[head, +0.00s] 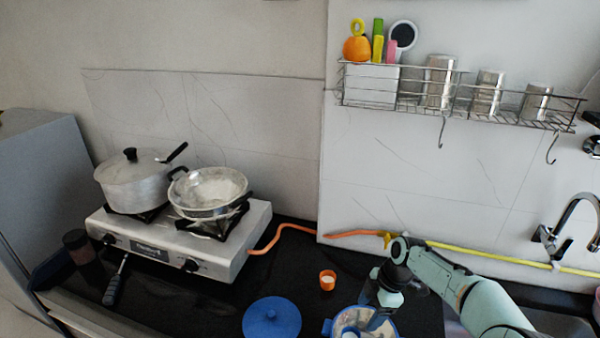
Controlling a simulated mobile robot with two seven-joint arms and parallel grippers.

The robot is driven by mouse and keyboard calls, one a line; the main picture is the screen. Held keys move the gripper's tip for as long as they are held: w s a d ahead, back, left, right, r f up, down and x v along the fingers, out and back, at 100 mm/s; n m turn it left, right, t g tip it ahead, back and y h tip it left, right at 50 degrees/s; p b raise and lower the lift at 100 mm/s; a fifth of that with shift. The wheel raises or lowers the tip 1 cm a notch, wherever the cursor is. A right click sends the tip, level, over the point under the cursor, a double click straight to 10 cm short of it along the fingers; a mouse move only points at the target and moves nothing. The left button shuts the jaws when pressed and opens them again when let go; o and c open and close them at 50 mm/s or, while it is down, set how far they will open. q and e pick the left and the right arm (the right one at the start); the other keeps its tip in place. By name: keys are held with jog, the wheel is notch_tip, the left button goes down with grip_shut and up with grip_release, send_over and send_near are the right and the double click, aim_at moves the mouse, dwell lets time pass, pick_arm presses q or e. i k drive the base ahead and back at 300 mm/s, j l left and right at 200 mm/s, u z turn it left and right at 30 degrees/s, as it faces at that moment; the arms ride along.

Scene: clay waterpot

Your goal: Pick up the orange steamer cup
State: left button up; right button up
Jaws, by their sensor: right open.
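The small orange steamer cup (327,283) stands upright on the dark counter, with something pale inside it. My right gripper (372,314) comes in from the right and points down over the blue-rimmed container, to the right of the cup and nearer the front edge. It is open and apart from the cup. Its fingertips are small and partly lost against the container. My left gripper is not in view.
The blue-rimmed container (334,326) stands just in front of the cup, beside a round blue lid (272,319). A stove (225,262) with a lidded pot (132,187) and a pan (208,192) is at left. An orange hose (268,246) runs behind. A wire rack (462,107) hangs above.

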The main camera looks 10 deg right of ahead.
aim_at(328, 278)
jog(key=k, duration=1)
